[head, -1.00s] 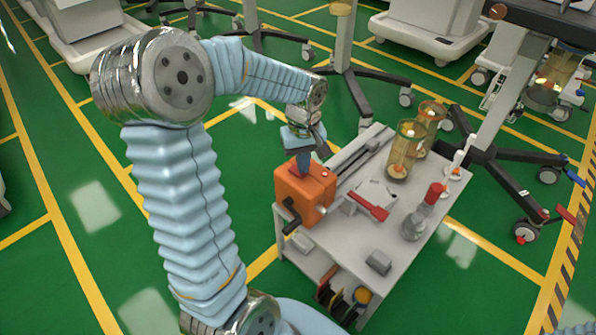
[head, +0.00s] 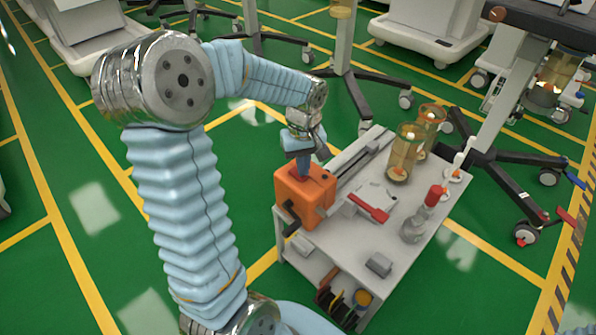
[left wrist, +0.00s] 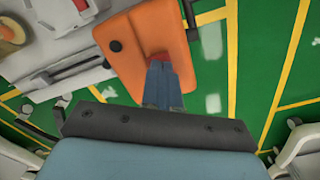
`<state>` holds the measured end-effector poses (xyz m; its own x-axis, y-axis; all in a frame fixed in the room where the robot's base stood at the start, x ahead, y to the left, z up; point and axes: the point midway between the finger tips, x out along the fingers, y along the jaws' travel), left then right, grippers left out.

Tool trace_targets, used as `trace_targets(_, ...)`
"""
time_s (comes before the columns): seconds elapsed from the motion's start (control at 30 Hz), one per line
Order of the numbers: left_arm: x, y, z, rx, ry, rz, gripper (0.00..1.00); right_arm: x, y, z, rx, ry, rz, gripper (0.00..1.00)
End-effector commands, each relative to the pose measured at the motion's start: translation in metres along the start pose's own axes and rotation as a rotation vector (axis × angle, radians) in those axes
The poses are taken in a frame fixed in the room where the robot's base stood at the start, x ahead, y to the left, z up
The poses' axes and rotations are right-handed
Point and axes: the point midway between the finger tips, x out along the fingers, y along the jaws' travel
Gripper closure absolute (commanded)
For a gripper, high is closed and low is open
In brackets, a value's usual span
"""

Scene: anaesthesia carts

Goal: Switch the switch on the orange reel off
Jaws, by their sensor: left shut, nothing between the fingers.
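The orange reel (head: 303,196) is a box-like orange body with a dark crank handle on its front, standing at the near left corner of the grey cart top. My left gripper (head: 303,172) is shut and empty, pointing down at the reel's top. In the left wrist view the reel (left wrist: 143,40) lies ahead of the shut fingertips (left wrist: 160,64). A red part (left wrist: 158,57), seemingly the switch, shows at the tips and is mostly covered by them. Whether the tips touch it, and its position, I cannot tell. My right gripper is not in view.
The cart top (head: 340,238) also bears a red-handled tool (head: 368,208), a clear flask with a red cap (head: 414,226), amber cylinders (head: 405,152) and a small grey block (head: 378,264). Wheeled stands are behind. Green floor is free to the left.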

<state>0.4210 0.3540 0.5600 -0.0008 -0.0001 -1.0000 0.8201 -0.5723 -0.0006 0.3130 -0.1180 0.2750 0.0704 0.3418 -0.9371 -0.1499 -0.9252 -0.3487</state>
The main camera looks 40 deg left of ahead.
Motion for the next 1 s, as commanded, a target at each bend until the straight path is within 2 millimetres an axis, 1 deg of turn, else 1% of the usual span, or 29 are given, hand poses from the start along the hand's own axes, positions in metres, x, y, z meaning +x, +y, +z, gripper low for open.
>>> trace_targets(0.03, -0.009, 0.0, 0.0, 0.0, 0.001, 0.001, 1.0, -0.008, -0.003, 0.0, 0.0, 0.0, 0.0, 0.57)
trace_targets(0.1, -0.016, 0.0, 0.0, 0.0, 0.001, 0.001, 1.0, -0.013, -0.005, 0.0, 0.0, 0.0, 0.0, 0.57)
trace_targets(0.6, -0.06, 0.0, 0.0, -0.001, 0.0, 0.001, 1.0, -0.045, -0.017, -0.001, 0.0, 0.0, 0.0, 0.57)
trace_targets(1.0, -0.06, 0.0, 0.0, 0.0, 0.0, 0.001, 1.0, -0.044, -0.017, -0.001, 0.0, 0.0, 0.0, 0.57)
